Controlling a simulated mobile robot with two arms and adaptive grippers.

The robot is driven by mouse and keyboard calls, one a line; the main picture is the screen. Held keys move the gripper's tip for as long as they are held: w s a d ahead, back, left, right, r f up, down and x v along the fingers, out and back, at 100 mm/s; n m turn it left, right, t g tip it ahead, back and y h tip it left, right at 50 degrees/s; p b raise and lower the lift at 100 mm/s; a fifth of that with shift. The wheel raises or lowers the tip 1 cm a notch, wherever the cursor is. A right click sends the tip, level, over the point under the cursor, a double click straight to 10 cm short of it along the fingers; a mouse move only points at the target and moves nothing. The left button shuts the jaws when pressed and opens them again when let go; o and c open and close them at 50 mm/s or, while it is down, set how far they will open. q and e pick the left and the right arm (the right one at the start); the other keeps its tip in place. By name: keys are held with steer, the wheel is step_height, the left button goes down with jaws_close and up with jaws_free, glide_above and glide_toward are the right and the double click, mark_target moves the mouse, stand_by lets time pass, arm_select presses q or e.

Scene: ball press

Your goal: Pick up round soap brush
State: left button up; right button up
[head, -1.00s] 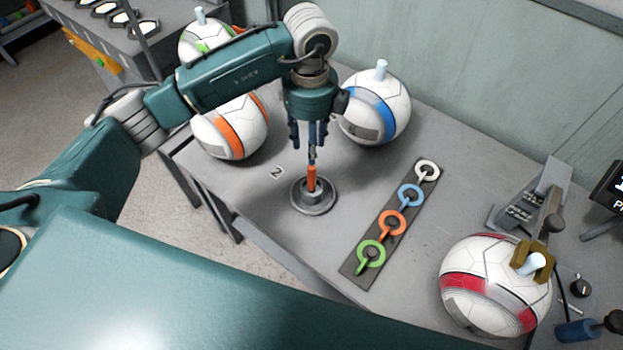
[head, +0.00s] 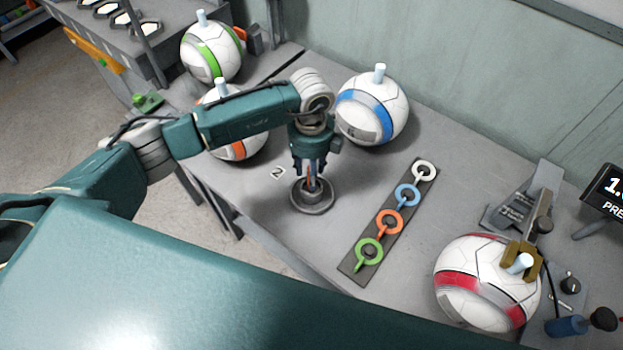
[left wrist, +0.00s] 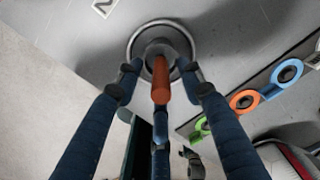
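The round soap brush is not clearly identifiable as a brush; what stands under my left gripper is an upright orange handle (left wrist: 160,82) in a round grey metal base (head: 312,205) on the table. My left gripper (head: 311,172) points straight down over it. In the left wrist view its blue fingers (left wrist: 158,90) are spread around the handle with gaps at the sides. The fingers partly hide the handle in the head view. My right gripper is not in view.
A dark strip with several coloured rings (head: 347,268) lies right of the base. White balls with blue (head: 371,104), orange (head: 240,150), and green (head: 212,52) bands stand behind. A red-banded ball (head: 485,283) sits at the right by a clamp. A label "2" (head: 277,174) is beside the base.

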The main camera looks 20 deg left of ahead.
arm_select(q)
jaws_close()
steer(key=shift+r, duration=0.2)
step_height(320, 180, up, 20)
steer(key=b, duration=0.4)
